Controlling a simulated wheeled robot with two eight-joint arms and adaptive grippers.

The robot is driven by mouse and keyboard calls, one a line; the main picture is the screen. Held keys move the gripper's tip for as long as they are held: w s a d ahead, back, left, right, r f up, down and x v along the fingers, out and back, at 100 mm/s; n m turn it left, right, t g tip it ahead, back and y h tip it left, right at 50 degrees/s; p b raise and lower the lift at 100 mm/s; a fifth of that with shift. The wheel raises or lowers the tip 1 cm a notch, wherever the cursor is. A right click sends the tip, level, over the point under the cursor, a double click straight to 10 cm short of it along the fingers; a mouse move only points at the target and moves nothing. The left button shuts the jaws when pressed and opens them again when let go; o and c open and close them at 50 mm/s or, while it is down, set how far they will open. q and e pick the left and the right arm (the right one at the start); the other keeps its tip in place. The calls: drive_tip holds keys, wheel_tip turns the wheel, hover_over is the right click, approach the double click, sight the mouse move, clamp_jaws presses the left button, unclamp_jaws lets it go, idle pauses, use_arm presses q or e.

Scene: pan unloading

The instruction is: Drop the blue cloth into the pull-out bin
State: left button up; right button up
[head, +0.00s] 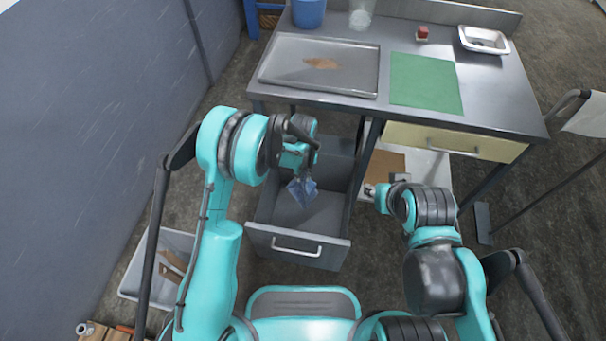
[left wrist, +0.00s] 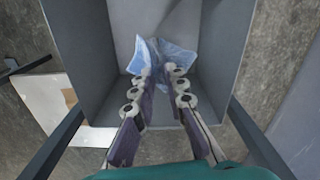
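The blue cloth (head: 302,191) hangs from my left gripper (head: 300,180) inside the outline of the grey pull-out bin (head: 335,250). In the left wrist view the cloth (left wrist: 178,57) is pinched at the tips of my left gripper (left wrist: 160,73), with folds spreading to both sides. The bin (left wrist: 90,45) is open around and below it; how high the cloth is above the floor of the bin is hard to tell. My right gripper (head: 374,191) is to the right of the bin, small and partly hidden by its wrist; its opening cannot be made out.
The metal table (head: 490,95) above carries a tray (head: 345,75) with a brown piece, a green mat (head: 425,82), a blue container (head: 308,12) and a white dish (head: 483,40). A closed yellow drawer (head: 456,142) is right. A pale crate (head: 135,283) stands lower left.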

use_arm(q)
drive_tip(key=shift+o, duration=0.7)
drive_tip(key=o, duration=1.2)
wheel_tip(320, 180, up, 6)
drive_tip(key=p, duration=0.3)
drive_tip(key=shift+f, duration=0.25)
wheel_tip(320, 180, up, 12)
